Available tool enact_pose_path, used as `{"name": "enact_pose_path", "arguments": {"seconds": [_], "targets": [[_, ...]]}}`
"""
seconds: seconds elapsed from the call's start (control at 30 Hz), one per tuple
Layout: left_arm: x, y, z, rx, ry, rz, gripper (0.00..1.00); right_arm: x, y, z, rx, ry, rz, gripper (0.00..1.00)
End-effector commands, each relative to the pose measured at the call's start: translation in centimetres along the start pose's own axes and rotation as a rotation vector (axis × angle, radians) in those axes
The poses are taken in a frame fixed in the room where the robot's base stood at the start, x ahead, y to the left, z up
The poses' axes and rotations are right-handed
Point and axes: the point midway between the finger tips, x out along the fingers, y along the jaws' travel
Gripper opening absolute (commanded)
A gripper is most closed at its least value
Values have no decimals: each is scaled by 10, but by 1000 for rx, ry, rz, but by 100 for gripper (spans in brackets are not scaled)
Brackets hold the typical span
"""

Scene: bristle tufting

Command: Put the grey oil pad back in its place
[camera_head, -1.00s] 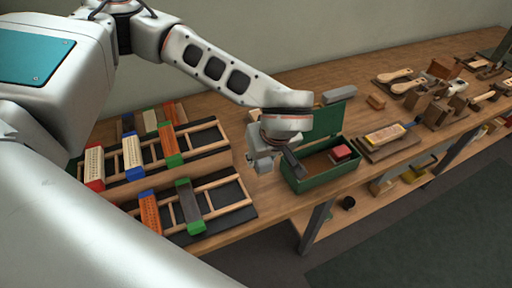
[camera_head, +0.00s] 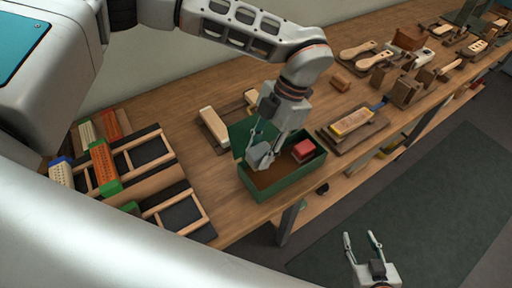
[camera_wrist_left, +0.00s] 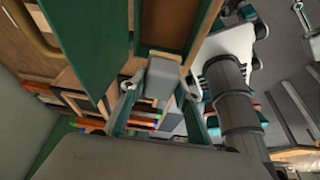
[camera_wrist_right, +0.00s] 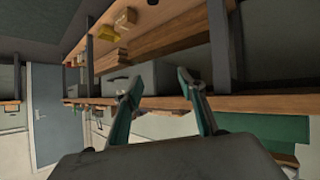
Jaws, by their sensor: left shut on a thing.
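The grey oil pad (camera_head: 260,157) is between the fingers of my left gripper (camera_head: 263,144), which is shut on it. Pad and gripper are over the left part of an open green box (camera_head: 290,186). In the left wrist view the grey pad (camera_wrist_left: 161,80) has a tan end and is near the box's brown interior (camera_wrist_left: 165,22). I cannot tell whether it touches the floor of the box. A red block (camera_head: 303,150) is in the right part of the box. My right gripper (camera_head: 362,243) is open and empty, in front of the bench.
Wooden racks with coloured brushes (camera_head: 103,165) lie left of the box. A tan block (camera_head: 214,127) lies behind the box at left. A yellow-topped block on a board (camera_head: 352,121) lies to the right. Tools crowd the far right of the bench.

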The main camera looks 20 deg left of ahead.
Motion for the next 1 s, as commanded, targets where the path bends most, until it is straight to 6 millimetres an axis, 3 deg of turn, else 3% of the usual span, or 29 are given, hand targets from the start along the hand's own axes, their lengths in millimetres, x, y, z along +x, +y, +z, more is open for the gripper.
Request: {"name": "enact_pose_path", "arguments": {"seconds": [0.37,1.0], "targets": [[8,-1,4,-16,0,-6,14,-5,-9,33,4,-49,-11,40],[60,0,25,-14,1,-6,14,13,-12,56,5,-40,-11,40]]}}
